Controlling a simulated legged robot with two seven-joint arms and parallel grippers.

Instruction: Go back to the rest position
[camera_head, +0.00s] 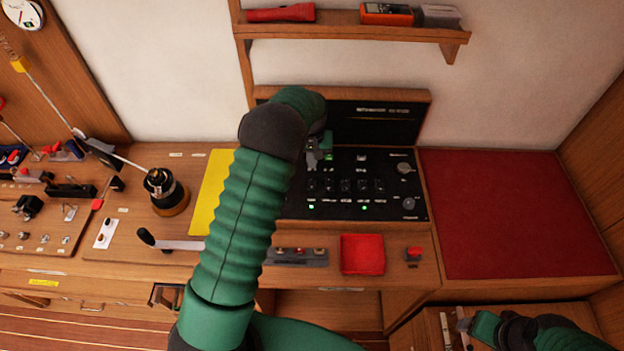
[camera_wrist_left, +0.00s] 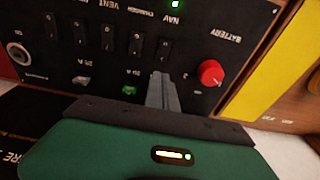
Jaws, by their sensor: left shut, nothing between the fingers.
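My left arm, in a green sleeve, reaches up over the middle of the bench in the head view. Its gripper (camera_head: 318,156) is over the black switch panel (camera_head: 345,205), partly hidden behind the forearm. In the left wrist view the grey fingers (camera_wrist_left: 164,92) are shut and empty, in front of the panel face between the toggle switches and a red knob (camera_wrist_left: 210,73). I cannot tell if they touch the panel. My right gripper (camera_head: 464,326) is low at the right, over a wooden surface; its finger opening is unclear.
A yellow sheet (camera_head: 213,190) lies left of the panel, a red mat (camera_head: 510,212) right. A red tray (camera_head: 361,254) and grey box (camera_head: 297,257) are in front. A lever (camera_head: 172,243) and black-topped winch (camera_head: 165,190) stand left. A shelf (camera_head: 350,30) hangs above.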

